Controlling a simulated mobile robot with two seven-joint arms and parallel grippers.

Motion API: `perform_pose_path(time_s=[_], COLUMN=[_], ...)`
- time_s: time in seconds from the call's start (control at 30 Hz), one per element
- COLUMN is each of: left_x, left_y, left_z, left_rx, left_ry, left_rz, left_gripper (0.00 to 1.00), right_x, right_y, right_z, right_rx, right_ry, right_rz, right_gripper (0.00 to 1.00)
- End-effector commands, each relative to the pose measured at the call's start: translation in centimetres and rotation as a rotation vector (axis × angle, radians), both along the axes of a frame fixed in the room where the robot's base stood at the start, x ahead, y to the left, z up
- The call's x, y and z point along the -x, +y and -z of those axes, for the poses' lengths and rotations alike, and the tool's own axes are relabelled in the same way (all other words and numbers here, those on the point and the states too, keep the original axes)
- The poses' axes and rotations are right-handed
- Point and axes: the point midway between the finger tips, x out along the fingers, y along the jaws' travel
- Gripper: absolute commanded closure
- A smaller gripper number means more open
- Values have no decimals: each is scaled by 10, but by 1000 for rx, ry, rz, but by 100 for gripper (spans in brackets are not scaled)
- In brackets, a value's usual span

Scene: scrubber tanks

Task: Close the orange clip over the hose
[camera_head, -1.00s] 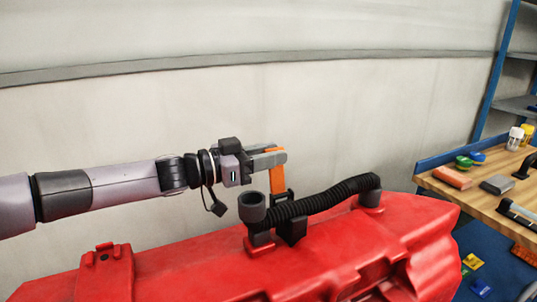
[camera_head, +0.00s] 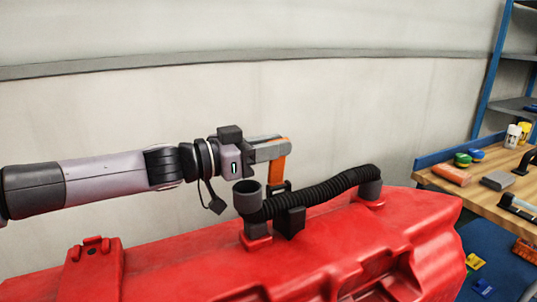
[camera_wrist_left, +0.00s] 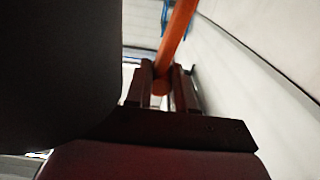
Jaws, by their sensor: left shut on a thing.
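The orange clip (camera_head: 279,170) stands raised above the black hose (camera_head: 325,194), joined near a dark bracket (camera_head: 290,221) on the red scrubber tank (camera_head: 330,255). My left gripper (camera_head: 274,148) is shut on the upper end of the clip. In the left wrist view the orange bar of the clip (camera_wrist_left: 176,35) runs down between the two fingers (camera_wrist_left: 162,90). The hose lies along the tank top from a grey cup-shaped end (camera_head: 248,197) to a grey fitting at the right. The clip's lower end is partly hidden behind the hose. My right gripper is not in view.
A wooden workbench (camera_head: 470,195) with a red-orange block, a grey block and small jars stands at the right. A blue shelf rack (camera_head: 492,70) rises behind it. A pale wall is behind the tank. The space above the hose is open.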

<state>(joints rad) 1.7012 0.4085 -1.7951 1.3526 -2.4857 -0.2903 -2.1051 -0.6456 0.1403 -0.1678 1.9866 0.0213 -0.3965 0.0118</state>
Motion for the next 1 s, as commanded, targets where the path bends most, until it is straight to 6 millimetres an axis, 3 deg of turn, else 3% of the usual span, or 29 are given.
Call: perform_pose_path(time_s=[0.4,0.93,0.97,1.0], left_x=[18,20,20,20], left_y=[-8,-10,-10,-9], left_z=[5,4,4,4], left_rx=[1,1,1,1], left_ry=[8,8,8,8], left_rz=[8,9,9,9], left_gripper=[100,100,71,58], right_x=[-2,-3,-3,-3], right_y=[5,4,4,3], right_z=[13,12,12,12], right_rx=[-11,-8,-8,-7], right_ry=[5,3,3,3], right_rz=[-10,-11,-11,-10], right_gripper=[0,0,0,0])
